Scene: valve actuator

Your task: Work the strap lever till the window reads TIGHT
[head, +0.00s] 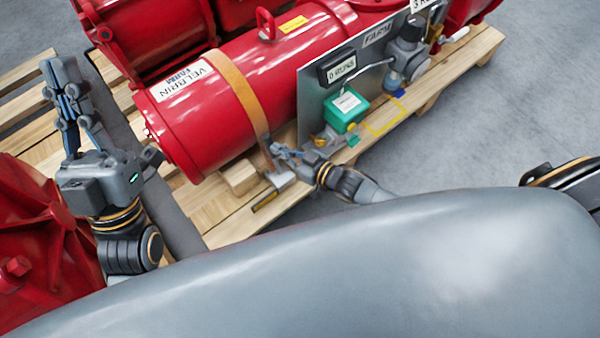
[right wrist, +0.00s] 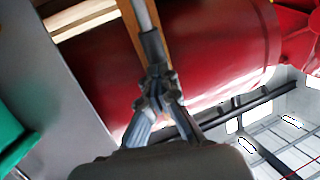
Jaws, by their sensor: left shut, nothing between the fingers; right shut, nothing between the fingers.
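An orange strap (head: 240,92) runs over the red cylinder (head: 205,120) and down its front side; it also shows in the right wrist view (right wrist: 130,30). A small grey metal piece (head: 281,179) sits at the strap's lower end. A grey rod with a dark grip (right wrist: 151,45), apparently the strap lever, stands just beyond my right fingertips in the right wrist view. My right gripper (head: 280,150) is shut and empty beside the strap's lower end; whether it touches the lever I cannot tell. My left gripper (head: 62,75) is shut and empty, raised at the left. I cannot read TIGHT anywhere.
A dark plate with yellow marking (head: 264,202) lies by the pallet's (head: 225,228) front edge, near a wooden block (head: 240,177). A grey panel (head: 312,100) with a green box (head: 345,108) stands right of the strap. Open grey floor (head: 460,135) lies to the right.

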